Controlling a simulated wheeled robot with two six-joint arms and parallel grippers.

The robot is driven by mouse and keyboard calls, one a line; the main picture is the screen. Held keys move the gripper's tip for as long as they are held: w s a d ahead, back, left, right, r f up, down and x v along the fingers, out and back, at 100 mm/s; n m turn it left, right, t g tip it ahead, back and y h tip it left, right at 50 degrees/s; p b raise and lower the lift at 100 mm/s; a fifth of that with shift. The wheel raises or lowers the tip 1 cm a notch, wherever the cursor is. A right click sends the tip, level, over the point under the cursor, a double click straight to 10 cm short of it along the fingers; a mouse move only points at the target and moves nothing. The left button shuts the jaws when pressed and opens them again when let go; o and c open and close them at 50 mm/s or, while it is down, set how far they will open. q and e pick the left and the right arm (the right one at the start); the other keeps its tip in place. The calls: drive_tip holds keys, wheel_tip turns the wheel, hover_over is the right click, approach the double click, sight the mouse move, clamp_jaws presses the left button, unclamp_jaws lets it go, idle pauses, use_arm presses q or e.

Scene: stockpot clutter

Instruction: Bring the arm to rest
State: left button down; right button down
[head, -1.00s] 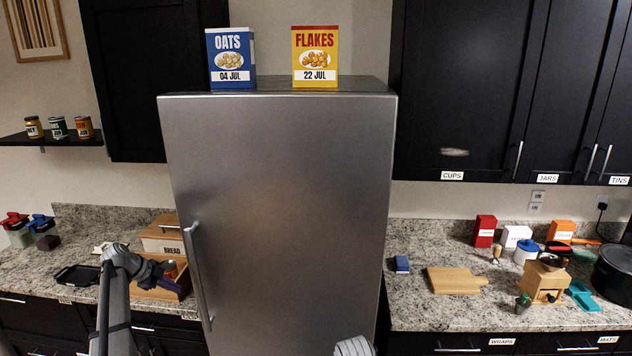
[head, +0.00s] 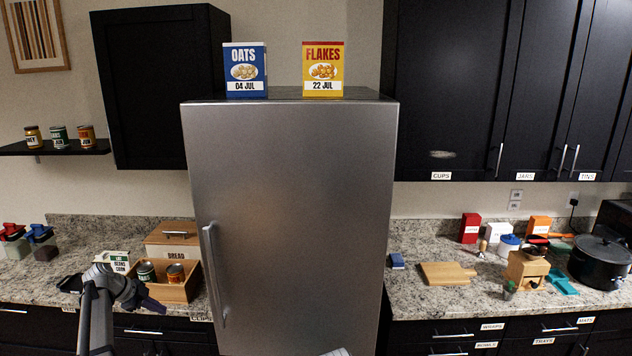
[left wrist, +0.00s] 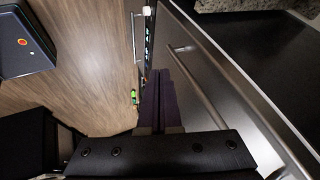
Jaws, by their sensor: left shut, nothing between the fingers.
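My left gripper (head: 152,304) is in the lower left of the head view, in front of the counter edge and below the wooden crate. It points to the right, and its dark fingers are shut and empty. In the left wrist view the closed fingers (left wrist: 161,100) show above the wooden floor, beside dark cabinet fronts with bar handles. My right gripper is not in view.
The steel fridge (head: 290,200) stands right of my left gripper. A wooden crate (head: 178,293) with two cans, a bread box (head: 170,240) and a dark tray (head: 70,284) stand on the left counter. The right counter holds a cutting board (head: 446,273) and a black pot (head: 600,262).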

use_arm(q)
drive_tip(key=s+d+f+n+g+y+b, duration=0.1)
drive_tip(key=s+d+f+n+b, duration=0.2)
drive_tip(key=d, duration=0.6)
drive_tip(key=s+d+f+g+b, duration=0.1)
drive_tip(key=s+d+f+g, duration=0.3)
drive_tip(key=d, duration=0.6)
drive_tip(key=s+d+f+n+t+y+b, duration=0.1)
drive_tip(key=s+d+f+n+b, duration=0.15)
drive_tip(key=s+d, duration=0.45)
drive_tip(key=s+d+f+n+y+b, duration=0.2)
drive_tip(key=s+d+f+n+b, duration=0.1)
drive_tip(key=s+d, duration=0.5)
drive_tip(key=s+d+f+n+g+y+b, duration=0.1)
drive_tip(key=s+d+f+n+y+b, duration=0.1)
drive_tip(key=s+d, duration=0.6)
drive_tip(key=s+f+n+b, duration=0.1)
drive_tip(key=s+f+n, duration=0.1)
drive_tip(key=s, duration=0.1)
drive_tip(key=shift+s+d+f+b, duration=0.15)
drive_tip(key=shift+s+f+b, duration=0.15)
drive_tip(key=shift+s, duration=0.05)
drive_tip(key=shift+n, duration=0.25)
